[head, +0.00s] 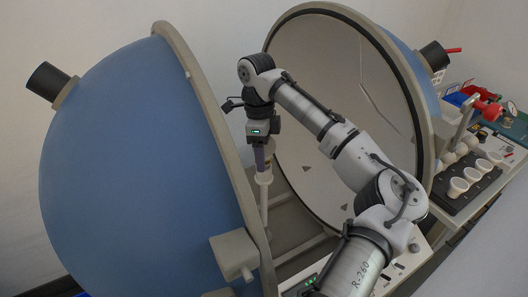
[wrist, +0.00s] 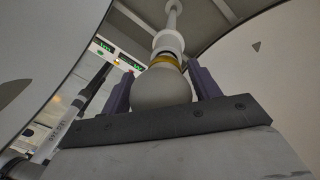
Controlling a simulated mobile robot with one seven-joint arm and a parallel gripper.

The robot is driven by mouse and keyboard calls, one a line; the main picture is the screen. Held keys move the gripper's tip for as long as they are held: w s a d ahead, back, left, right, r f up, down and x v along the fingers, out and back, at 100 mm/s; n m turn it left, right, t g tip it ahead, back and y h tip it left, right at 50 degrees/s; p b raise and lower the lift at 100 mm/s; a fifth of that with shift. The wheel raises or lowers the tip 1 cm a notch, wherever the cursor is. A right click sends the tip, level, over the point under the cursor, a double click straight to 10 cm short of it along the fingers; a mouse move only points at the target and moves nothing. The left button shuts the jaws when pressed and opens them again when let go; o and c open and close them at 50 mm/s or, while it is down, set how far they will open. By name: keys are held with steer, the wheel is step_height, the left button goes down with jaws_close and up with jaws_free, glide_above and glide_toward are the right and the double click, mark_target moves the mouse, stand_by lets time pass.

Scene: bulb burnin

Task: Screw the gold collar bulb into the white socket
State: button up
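The gold collar bulb (wrist: 160,88) is a white globe with a gold band, seen in the wrist view. Its collar end meets the white socket (wrist: 168,42), in line with it; the gold band still shows just below the socket, and the threads are hidden. The socket also shows in the head view (head: 264,178), on top of a slim white post. My gripper (wrist: 163,88) has its two purple fingers on opposite sides of the globe, seemingly touching it. In the head view my gripper (head: 264,157) points down over the socket, and the bulb is mostly hidden.
The socket post stands between two open blue half-spheres (head: 130,160) with pale insides. At the right, a dark rack (head: 470,187) holds several white bulbs in a row. Red and blue items lie behind it. A panel with green displays (wrist: 105,45) shows in the wrist view.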

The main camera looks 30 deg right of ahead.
steer(key=shift+o, duration=0.4)
steer(key=n+h, duration=0.1)
steer(key=n, duration=0.7)
steer(key=n+h, duration=0.1)
steer(key=n, duration=0.2)
steer(key=shift+d+t, duration=0.15)
steer(key=shift+t, duration=0.15)
steer(key=n+t, duration=0.1)
steer(key=n, duration=0.5)
steer(key=shift+d+n, duration=0.1)
steer(key=shift+n, duration=0.3)
steer(key=n+t, duration=0.1)
steer(key=n, duration=0.4)
